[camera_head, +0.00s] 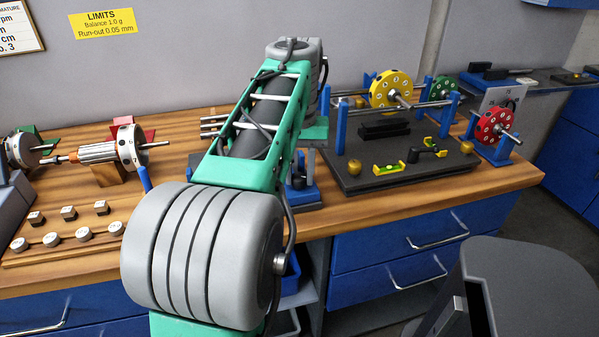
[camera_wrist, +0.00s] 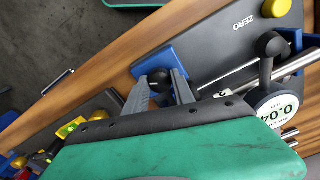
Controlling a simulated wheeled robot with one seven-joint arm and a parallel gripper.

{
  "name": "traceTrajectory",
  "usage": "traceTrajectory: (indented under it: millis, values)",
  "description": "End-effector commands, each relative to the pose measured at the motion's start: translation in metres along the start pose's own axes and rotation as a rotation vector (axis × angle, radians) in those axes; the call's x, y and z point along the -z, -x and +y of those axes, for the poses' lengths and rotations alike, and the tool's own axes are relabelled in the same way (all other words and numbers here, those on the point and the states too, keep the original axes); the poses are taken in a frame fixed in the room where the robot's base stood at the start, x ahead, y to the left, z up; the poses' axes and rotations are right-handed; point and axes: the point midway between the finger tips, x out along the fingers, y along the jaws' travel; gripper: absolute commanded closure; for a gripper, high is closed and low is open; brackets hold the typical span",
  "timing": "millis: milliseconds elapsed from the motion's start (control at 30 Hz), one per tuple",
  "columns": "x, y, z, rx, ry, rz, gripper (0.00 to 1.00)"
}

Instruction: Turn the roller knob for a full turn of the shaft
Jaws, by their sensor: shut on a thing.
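In the wrist view, the black round roller knob (camera_wrist: 159,81) with a white mark sits at a blue bracket (camera_wrist: 147,67). My gripper (camera_wrist: 160,76) has one grey finger on each side of the knob and is shut on it. A round white gauge (camera_wrist: 279,108) reading about 0.04 stands to the right, beside steel bars (camera_wrist: 296,66). Part of the gauge's reading is cut off.
A rotor (camera_head: 100,152) and small weights (camera_head: 85,233) lie left. A grey chair (camera_head: 530,280) stands front right.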

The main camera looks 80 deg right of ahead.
Motion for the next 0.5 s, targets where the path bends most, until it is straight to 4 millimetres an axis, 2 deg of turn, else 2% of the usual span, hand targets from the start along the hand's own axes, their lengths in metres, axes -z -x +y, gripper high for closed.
traceTrajectory:
  millis: [400,433,500]
  values:
    - [-0.0001,-0.0005,-0.0001,0.0,-0.009,-0.001,1.0]
    - [0.0,-0.0005,-0.0001,0.0,-0.009,-0.001,0.67]
    - [0.0,-0.0005,0.0,0.0,-0.008,-0.001,0.62]
